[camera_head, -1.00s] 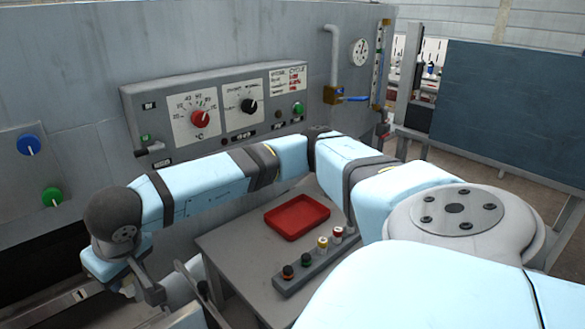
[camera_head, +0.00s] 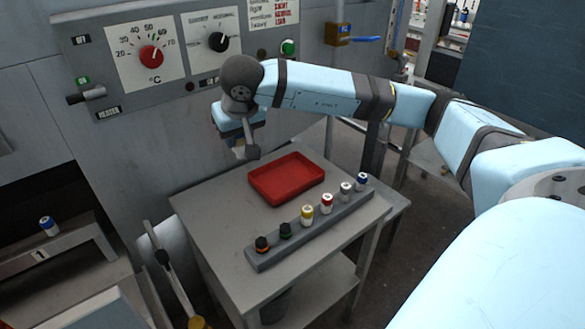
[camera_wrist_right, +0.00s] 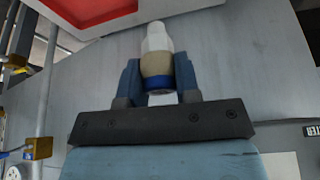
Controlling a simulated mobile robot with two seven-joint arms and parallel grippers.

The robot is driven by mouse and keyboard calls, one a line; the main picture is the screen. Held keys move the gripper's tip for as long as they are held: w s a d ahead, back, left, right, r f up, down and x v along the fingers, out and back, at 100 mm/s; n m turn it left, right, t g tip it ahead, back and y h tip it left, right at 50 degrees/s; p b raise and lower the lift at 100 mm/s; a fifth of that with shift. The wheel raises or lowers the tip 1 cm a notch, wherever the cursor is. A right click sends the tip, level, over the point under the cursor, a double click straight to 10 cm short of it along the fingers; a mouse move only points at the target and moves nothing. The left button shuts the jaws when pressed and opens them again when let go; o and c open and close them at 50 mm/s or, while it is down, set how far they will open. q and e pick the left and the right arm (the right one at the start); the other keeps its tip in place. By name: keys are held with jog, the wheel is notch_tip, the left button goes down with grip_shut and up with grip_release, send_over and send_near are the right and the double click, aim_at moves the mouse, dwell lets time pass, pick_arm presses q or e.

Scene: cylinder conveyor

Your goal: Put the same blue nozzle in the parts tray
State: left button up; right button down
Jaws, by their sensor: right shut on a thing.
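My right gripper (camera_head: 243,148) is above the table, just behind and left of the red parts tray (camera_head: 259,189). In the right wrist view the right gripper (camera_wrist_right: 158,72) is shut on a blue nozzle (camera_wrist_right: 156,62), which has a white tip, a tan middle and a blue band. Most of this nozzle is hidden by the gripper in the head view. The tray looks empty; its red edge (camera_wrist_right: 93,12) shows at the top of the wrist view. My left gripper is not in view.
A grey rack (camera_head: 262,262) on the table (camera_head: 215,215) holds several nozzles with different coloured bands in front of the tray. Another blue-banded part (camera_head: 48,225) stands on the conveyor at left. The control panel (camera_head: 118,55) is close behind my right gripper.

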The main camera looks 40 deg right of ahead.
jog(key=w+d+f+m+b, duration=0.1)
jog(key=w+d+m+b, duration=0.15)
jog(key=d, duration=0.95)
jog(key=b, duration=0.3)
send_over(277, 193)
notch_tip(277, 193, down, 15)
jog(key=shift+g+h, duration=0.3)
notch_tip(277, 193, down, 5)
jog(key=shift+a+r+b, duration=0.1)
jog(key=shift+b, duration=0.35)
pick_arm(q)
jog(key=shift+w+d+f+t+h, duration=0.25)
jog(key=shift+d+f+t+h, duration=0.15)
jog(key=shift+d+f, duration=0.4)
pick_arm(e)
jog(key=c, duration=0.8)
grip_release()
jog(key=shift+f, duration=0.2)
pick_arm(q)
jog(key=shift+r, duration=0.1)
